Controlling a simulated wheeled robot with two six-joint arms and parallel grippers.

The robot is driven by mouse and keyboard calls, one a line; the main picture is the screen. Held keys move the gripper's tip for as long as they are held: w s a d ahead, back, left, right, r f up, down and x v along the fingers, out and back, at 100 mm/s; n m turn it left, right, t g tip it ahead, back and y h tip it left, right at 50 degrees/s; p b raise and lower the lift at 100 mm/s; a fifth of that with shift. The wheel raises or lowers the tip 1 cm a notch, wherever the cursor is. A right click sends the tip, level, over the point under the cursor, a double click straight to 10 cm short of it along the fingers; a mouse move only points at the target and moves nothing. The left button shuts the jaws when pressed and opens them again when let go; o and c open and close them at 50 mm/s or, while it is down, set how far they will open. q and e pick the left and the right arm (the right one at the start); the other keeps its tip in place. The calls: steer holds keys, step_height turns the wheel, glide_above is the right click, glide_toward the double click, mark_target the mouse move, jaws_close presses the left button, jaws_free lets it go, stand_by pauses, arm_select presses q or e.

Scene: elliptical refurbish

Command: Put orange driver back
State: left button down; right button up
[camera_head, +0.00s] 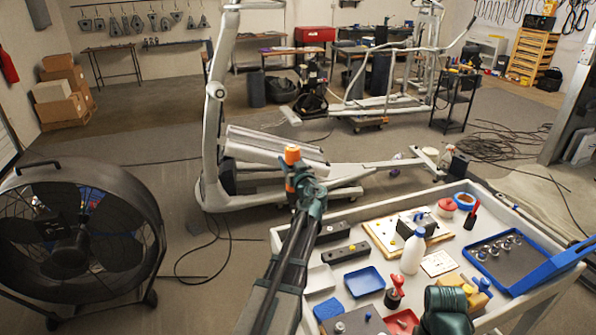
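The orange driver (291,154) shows as an orange end standing up above my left gripper (303,181), with more orange beside the fingers. My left gripper appears shut on it and holds it in the air, past the cart's far left corner and in front of the grey elliptical frame. The rest of the driver is hidden by the gripper. A dark green part of my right arm shows at the bottom right, over the cart's near edge; its fingertips cannot be seen. Red-handled tools stand in dark holders (393,297) and (470,221) on the cart.
The white cart (294,232) carries a blue tray (364,281), a white bottle (413,252), black blocks (345,252) and a grey-blue tray (505,262) with metal parts. A large fan (75,235) stands left. The elliptical machine (212,130) stands beyond the cart; cables lie on the floor.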

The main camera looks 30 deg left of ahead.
arm_select(q)
steer(key=d, duration=0.1)
steer(key=s+d, duration=0.1)
steer(key=d, duration=0.1)
steer(key=shift+s+f, duration=0.15)
steer(key=shift+f, duration=0.25)
steer(key=b, duration=0.6)
glide_above(296, 200)
steer(key=w, duration=0.1)
steer(key=shift+a+f, duration=0.2)
steer(key=shift+f, duration=1.1)
steer(key=shift+a+f, duration=0.15)
steer(key=shift+f, duration=1.3)
steer(key=shift+f+b, duration=2.25)
steer(key=shift+f, duration=0.1)
steer(key=shift+f+b, duration=1.55)
steer(key=shift+f, duration=0.1)
